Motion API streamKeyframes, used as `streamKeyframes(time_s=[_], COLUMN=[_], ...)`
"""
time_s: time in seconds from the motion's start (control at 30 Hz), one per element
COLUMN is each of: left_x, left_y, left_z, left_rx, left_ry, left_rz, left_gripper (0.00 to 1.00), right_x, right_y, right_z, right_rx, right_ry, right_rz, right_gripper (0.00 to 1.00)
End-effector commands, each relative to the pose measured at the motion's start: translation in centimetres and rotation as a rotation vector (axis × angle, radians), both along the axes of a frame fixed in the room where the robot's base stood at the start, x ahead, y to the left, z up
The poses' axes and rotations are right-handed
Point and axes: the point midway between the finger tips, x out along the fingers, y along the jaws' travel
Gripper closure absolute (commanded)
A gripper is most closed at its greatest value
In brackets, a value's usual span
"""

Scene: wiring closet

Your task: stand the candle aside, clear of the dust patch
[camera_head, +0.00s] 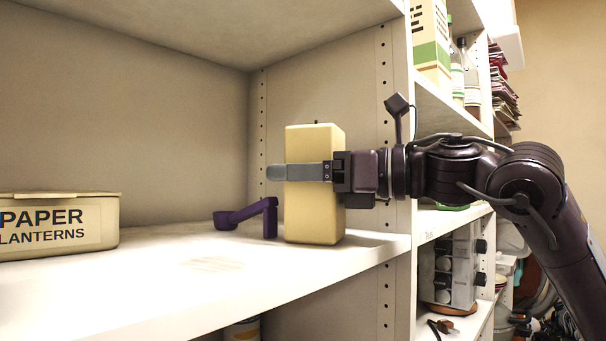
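The candle (312,215) is a pale yellow, rounded block with a dark wick on top. It is upright at the right end of the shelf, beside the upright panel. My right gripper (300,172) reaches in from the right at the candle's mid-height. One grey finger lies across its front face; the other finger is hidden behind it, so I cannot tell whether the grip is closed. The dust patch (212,264) is a faint, streaky mark on the white shelf, left of and nearer than the candle, with bare shelf between them. My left gripper is not in view.
A tin marked PAPER LANTERNS (55,226) stands at the far left. The white shelf (130,290) is otherwise clear. The upright panel (376,110) stands behind the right gripper. Other shelves on the right hold goods.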

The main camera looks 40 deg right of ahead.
Motion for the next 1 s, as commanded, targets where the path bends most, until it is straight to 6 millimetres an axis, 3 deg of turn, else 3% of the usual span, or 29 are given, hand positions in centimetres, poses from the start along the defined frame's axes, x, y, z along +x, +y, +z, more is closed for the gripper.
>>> streamKeyframes(time_s=[0.4,0.43,0.7,1.0], left_x=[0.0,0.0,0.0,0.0], left_y=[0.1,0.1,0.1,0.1], left_z=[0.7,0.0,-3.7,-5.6], left_rx=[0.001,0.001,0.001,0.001], left_ry=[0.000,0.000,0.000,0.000], left_rz=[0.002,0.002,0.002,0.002], left_gripper=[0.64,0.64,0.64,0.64], right_x=[0.0,-0.3,-5.2,-9.8], right_y=[0.0,-0.2,-2.7,-5.1], right_z=[0.6,0.3,-0.2,0.1], right_rx=[0.000,0.000,0.001,0.000], right_ry=[0.000,-0.002,-0.005,-0.001], right_rz=[0.000,-0.001,-0.004,-0.002], right_gripper=[0.17,0.17,0.17,0.17])
